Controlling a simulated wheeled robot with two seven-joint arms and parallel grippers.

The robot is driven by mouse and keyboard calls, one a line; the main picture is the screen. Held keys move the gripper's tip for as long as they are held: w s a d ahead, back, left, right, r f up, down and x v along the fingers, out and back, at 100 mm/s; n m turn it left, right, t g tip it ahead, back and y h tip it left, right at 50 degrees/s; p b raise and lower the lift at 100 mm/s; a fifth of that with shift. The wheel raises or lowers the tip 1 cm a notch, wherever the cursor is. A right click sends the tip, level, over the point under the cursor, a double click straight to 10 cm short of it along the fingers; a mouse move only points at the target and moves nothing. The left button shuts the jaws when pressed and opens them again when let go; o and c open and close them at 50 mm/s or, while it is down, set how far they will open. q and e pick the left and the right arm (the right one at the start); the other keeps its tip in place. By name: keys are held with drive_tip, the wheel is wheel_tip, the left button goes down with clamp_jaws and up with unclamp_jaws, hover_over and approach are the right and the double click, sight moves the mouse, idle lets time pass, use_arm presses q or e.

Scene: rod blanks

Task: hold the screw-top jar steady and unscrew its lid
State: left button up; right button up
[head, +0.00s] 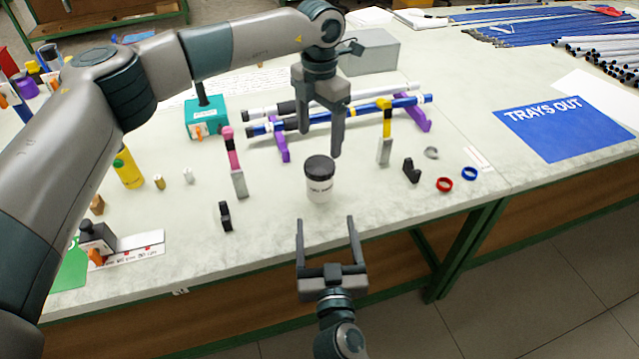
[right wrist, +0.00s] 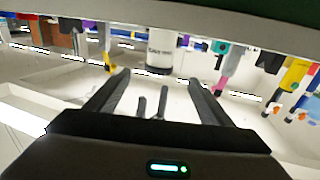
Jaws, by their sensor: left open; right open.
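The screw-top jar (head: 319,189) stands upright on the table in the head view, white with a printed label. Its dark lid (head: 320,167) sits on top. The jar also shows in the right wrist view (right wrist: 160,52), between and beyond the fingers. My left gripper (head: 321,140) is above the jar, pointing down, open and empty, its fingertips a little above and behind the lid in the picture. My right gripper (head: 325,225) is open and empty in front of the jar at the table's front edge, fingers pointing at it, apart from it.
Behind the jar, blue and white rods lie on purple stands (head: 283,140). A yellow-topped tool (head: 385,130), black block (head: 411,170), red ring (head: 444,184) and blue ring (head: 470,173) are right. Bare table surrounds the jar.

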sight(320, 174)
drive_tip(key=w, duration=0.5)
drive_tip(key=w+a, duration=0.1)
drive_tip(key=w, duration=1.1)
drive_tip(key=shift+a, duration=0.2)
drive_tip(key=shift+c, duration=0.3)
